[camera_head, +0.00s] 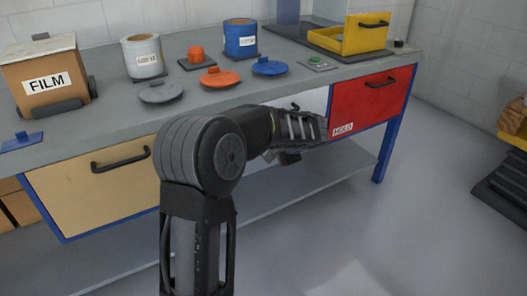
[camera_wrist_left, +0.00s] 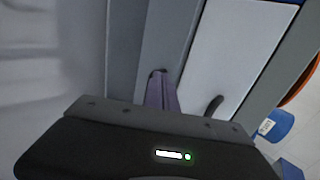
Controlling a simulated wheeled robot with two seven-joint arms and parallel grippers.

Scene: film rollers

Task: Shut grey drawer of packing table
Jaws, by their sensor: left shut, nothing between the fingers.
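The grey drawer (camera_head: 314,98) of the packing table shows as a pale front between the tan and red drawers in the head view. My arm and gripper hide much of it. In the left wrist view its pale front (camera_wrist_left: 228,50) lies right of the fingers, with a dark handle (camera_wrist_left: 213,106) near its lower edge. How far it stands out from the table cannot be told. My left gripper (camera_head: 313,128) is in front of this drawer, shut and empty. Its fingers (camera_wrist_left: 157,88) also show in the wrist view; contact with the drawer cannot be told. My right gripper is out of view.
The table top (camera_head: 115,120) holds a FILM box (camera_head: 45,82), grey and blue pots, several lids and a yellow tray (camera_head: 365,35). The tan drawer (camera_head: 95,195) and red MOLD drawer (camera_head: 365,98) flank the grey one.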

